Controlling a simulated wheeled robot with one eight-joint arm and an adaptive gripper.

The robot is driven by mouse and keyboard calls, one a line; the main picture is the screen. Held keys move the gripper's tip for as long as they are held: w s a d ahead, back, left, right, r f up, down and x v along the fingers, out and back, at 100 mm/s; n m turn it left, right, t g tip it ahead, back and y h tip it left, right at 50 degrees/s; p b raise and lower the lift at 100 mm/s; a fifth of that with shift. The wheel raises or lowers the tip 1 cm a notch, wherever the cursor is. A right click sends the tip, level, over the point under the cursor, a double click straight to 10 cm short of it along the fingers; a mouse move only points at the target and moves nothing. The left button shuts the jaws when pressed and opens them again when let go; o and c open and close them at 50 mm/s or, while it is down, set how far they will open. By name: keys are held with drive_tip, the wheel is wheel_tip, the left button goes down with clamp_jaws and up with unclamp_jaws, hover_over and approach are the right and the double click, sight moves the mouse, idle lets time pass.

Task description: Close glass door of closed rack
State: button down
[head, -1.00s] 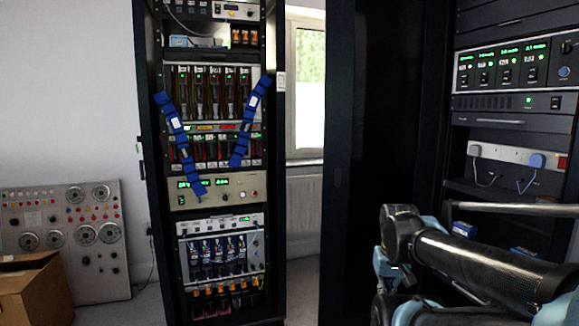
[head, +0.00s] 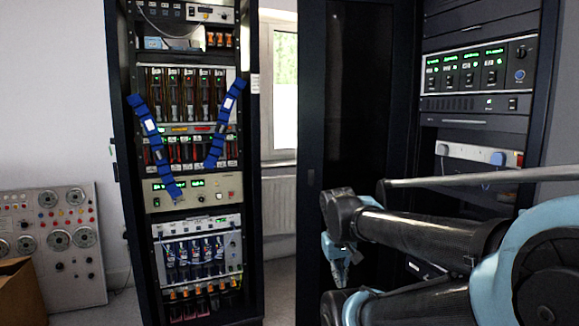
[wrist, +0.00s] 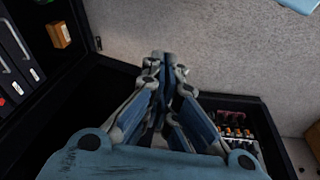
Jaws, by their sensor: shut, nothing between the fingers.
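The closed rack (head: 478,122) stands at the right in the head view, with its equipment bays exposed. Its dark, black-framed glass door (head: 345,90) stands open at the rack's left side. My gripper (head: 342,272) hangs down in front of the door's lower part, small and partly hidden by my arm. In the wrist view my gripper (wrist: 166,60) has its blue fingers together and empty. A dark panel (wrist: 85,98) spreads below and beside the fingers, probably the door. I cannot tell whether the fingers touch it.
An open rack (head: 185,200) with blue straps stands left of centre. A window (head: 284,90) and radiator (head: 279,215) show in the gap between the racks. A grey control panel (head: 55,235) and cardboard box (head: 22,290) are at far left. Grey floor (wrist: 240,50) shows in the wrist view.

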drive_tip(key=w+d+r+n+t+h, duration=0.1)
drive_tip(key=w+r+h, duration=0.1)
drive_tip(key=w+r, duration=0.5)
drive_tip(key=w+r+n+t+h, duration=0.1)
drive_tip(key=w+r+n+h, duration=0.2)
drive_tip(key=w, duration=0.7)
drive_tip(key=w+d+r+t+h, duration=0.1)
drive_tip(key=w+r+h, duration=0.1)
drive_tip(key=w+r, duration=0.55)
drive_tip(key=w+a+r+n+t+h, duration=0.2)
drive_tip(key=w+a+r+t+h, duration=0.1)
drive_tip(key=w+a, duration=0.8)
drive_tip(key=w+a+r+n+t+h, duration=0.1)
drive_tip(key=w+a+r+t+h, duration=0.2)
drive_tip(key=w+a, duration=0.75)
drive_tip(key=w+x, duration=0.1)
drive_tip(key=x, duration=1.1)
drive_tip(key=shift+s+a+r, duration=0.15)
drive_tip(key=shift+s, duration=2)
